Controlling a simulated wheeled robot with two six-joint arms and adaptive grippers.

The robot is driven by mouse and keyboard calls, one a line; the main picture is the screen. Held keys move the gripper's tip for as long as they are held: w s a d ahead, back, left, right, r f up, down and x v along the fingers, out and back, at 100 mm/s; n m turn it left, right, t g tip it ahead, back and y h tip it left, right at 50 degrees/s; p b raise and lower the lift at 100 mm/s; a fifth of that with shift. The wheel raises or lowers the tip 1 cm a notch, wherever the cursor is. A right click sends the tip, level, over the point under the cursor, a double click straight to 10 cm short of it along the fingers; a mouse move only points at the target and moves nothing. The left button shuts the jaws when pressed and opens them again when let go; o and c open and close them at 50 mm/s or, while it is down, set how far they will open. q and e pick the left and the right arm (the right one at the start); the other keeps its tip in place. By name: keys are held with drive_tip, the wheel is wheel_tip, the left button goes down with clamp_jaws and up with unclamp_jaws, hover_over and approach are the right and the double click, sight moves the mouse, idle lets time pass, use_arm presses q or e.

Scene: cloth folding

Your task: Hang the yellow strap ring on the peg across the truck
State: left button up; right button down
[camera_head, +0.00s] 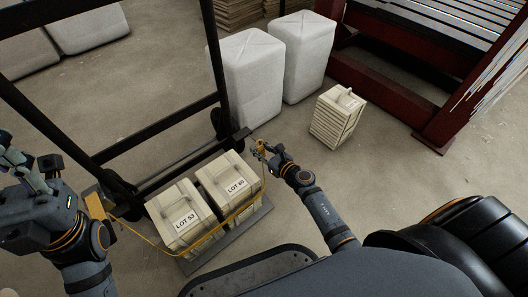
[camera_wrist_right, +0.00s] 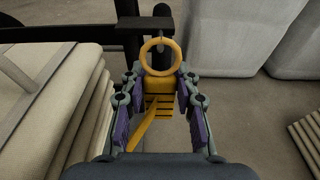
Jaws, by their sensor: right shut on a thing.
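The yellow strap ring (camera_wrist_right: 144,57) stands up ahead of my right gripper (camera_wrist_right: 160,100), which is shut on the yellow block below the ring. In the head view, my right gripper (camera_head: 262,148) is beside the truck's right side. The yellow strap (camera_head: 152,243) runs from a yellow fitting (camera_head: 95,206) at the truck's left side around the near side of the crates to that gripper. A dark peg (camera_wrist_right: 161,12) on a black crossbar shows just beyond the ring; whether they touch is unclear. My left gripper (camera_head: 18,158) is at the left edge, its jaws unclear.
White wrapped bales (camera_head: 252,75) stand behind the truck. Floor between is clear.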

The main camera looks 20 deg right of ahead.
drive_tip(key=shift+x, duration=0.95)
drive_tip(key=shift+b+x, duration=0.55)
drive_tip(key=shift+x, duration=0.25)
drive_tip(key=shift+f, duration=0.2)
drive_tip(key=c, duration=0.9)
unclamp_jaws()
drive_tip(key=shift+s, duration=0.1)
